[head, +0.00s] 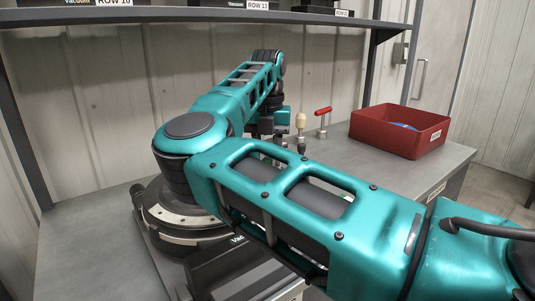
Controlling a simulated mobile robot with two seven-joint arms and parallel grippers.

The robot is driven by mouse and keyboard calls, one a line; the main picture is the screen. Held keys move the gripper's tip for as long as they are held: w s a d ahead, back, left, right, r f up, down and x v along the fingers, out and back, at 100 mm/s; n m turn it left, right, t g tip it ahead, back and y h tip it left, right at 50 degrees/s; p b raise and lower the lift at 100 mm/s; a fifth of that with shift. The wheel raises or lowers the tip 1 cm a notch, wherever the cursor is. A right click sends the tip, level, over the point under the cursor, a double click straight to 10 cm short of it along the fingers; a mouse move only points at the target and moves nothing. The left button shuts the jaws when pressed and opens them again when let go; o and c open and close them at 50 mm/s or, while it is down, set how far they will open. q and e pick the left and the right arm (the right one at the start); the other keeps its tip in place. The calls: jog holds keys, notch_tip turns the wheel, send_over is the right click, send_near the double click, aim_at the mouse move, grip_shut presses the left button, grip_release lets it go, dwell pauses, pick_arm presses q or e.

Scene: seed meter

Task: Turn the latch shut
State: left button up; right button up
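The seed meter (160,215) sits on the bench at the lower left, a round dark housing with a pale metal ring. My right arm crosses in front of it and hides much of it. I cannot make out the latch; it may be behind the arm. My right gripper (274,128) points down beyond the arm, near the middle of the picture and to the right of the meter. Its fingertips are mostly hidden, so I cannot see if it is open or holds anything. My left gripper is not in view.
The bench (85,245) is bare at left. A red bin (385,141) with something blue inside stands at right. A red-handled tool (323,118) and a pale-knobbed tool (300,124) stand upright close to my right gripper. A shelf (200,14) runs overhead.

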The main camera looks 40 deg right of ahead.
jog(key=shift+o, duration=0.9)
notch_tip(320, 180, up, 13)
jog(key=p, duration=0.1)
jog(key=shift+f, duration=0.15)
